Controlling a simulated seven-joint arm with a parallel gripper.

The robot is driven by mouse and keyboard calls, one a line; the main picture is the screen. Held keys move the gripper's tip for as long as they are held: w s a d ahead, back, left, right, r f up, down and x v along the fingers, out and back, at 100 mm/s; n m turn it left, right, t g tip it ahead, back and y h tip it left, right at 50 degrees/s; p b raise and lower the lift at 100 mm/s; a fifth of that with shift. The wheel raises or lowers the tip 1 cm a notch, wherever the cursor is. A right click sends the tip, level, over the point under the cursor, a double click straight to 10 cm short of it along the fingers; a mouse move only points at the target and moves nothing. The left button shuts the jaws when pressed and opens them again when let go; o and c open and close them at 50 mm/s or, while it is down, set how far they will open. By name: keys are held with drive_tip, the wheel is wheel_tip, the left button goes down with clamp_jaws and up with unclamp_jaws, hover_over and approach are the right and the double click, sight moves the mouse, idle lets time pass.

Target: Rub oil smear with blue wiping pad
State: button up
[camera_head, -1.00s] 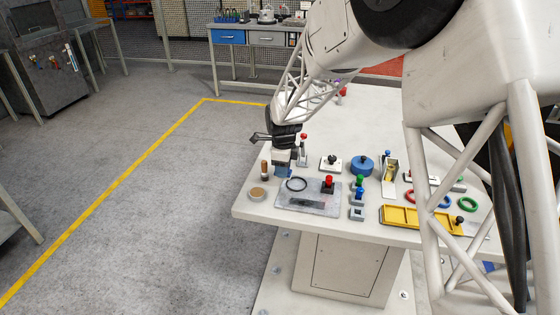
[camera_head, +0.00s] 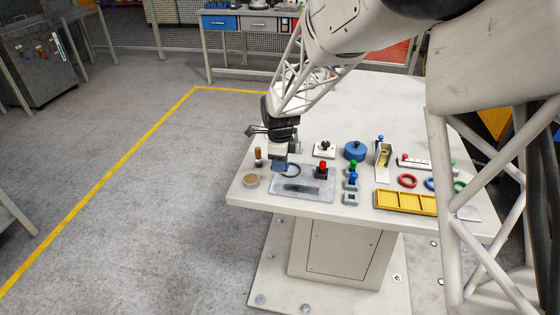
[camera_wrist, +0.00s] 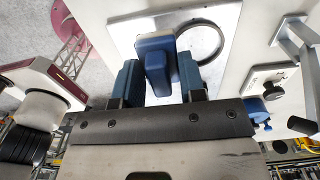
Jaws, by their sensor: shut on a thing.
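The blue wiping pad (camera_head: 280,166) is held in my gripper (camera_head: 279,160), over the back left of a grey metal plate (camera_head: 318,197). In the wrist view the pad (camera_wrist: 155,62) sits between the two blue-grey fingers of my gripper (camera_wrist: 158,82). I cannot tell whether the pad touches the plate. The dark oil smear (camera_head: 299,188) is a streak on the front part of the plate, in front of the pad. The smear cannot be made out in the wrist view.
A black ring (camera_head: 297,174) lies on the plate beside the pad, and a red-topped block (camera_head: 321,172) stands at its right. A wooden-topped peg (camera_head: 258,156) and a round tan disc (camera_head: 251,181) are left. A yellow tray (camera_head: 404,202) and coloured rings lie right.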

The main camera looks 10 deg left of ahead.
drive_tip(key=o, duration=0.4)
drive_tip(key=shift+c, duration=1.1)
drive_tip(key=shift+s+d+r, duration=0.35)
drive_tip(key=shift+s+r, duration=0.15)
drive_tip(key=shift+r, duration=0.15)
drive_tip(key=shift+s+d+r, duration=0.3)
drive_tip(key=shift+s+r, duration=0.25)
drive_tip(key=shift+r, duration=0.15)
drive_tip(key=shift+s+d+r, duration=0.35)
drive_tip(key=shift+s+r, duration=0.15)
drive_tip(key=shift+r, duration=0.15)
